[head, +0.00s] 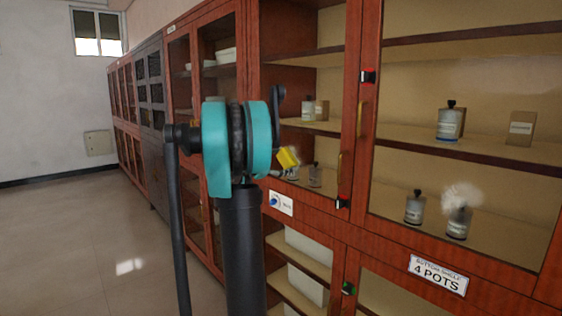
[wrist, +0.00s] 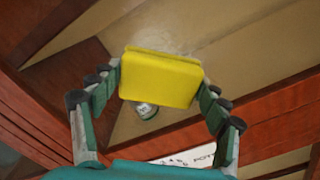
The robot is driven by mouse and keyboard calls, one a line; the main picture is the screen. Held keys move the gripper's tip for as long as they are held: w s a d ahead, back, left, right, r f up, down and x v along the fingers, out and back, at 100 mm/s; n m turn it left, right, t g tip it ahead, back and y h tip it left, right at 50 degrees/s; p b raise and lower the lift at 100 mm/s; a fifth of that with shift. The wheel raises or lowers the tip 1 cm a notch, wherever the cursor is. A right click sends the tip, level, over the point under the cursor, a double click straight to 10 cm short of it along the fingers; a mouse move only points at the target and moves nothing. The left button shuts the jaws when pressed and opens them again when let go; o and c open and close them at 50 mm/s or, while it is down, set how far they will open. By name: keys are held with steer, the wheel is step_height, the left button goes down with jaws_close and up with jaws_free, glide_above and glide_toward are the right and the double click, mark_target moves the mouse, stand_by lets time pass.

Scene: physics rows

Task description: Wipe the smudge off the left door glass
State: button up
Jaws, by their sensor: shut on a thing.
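My gripper (wrist: 158,84) is shut on a yellow sponge (wrist: 160,76), one finger at each side of it. In the head view the sponge (head: 288,158) is tilted at the left door glass (head: 290,80), partly behind my teal arm joint. Whether it touches the glass cannot be told. A pale haze (wrist: 178,46) shows on the glass just beyond the sponge in the wrist view; the sponge may cover part of it. A whitish smudge-like patch (head: 462,195) shows over a bottle at the right door.
Red-brown door frames and a handle (head: 360,118) stand right of the sponge. Bottles (head: 450,122) and a small box (head: 521,128) are on shelves behind the right glass. A sign reading 4 POTS (head: 438,273) is below. Open floor (head: 90,240) lies left.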

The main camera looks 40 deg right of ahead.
mark_target(305, 159)
steer(key=shift+s+d, duration=0.15)
steer(key=shift+s, duration=1.9)
steer(key=shift+s+d, duration=0.15)
steer(key=shift+s, duration=1.9)
steer(key=shift+w+a, duration=0.2)
steer(key=shift+w, duration=3)
steer(key=shift+w+a, duration=0.2)
steer(key=shift+w, duration=3)
steer(key=shift+s+r, duration=0.1)
steer(key=shift+r, duration=0.7)
steer(key=shift+s+d, duration=0.15)
steer(key=shift+s, duration=1.95)
steer(key=shift+s+d, duration=0.15)
steer(key=shift+s, duration=1.95)
steer(key=shift+s+d, duration=0.15)
steer(key=shift+s, duration=1.95)
steer(key=shift+w, duration=0.1)
steer(key=shift+w+a, duration=0.2)
steer(key=shift+w, duration=3.05)
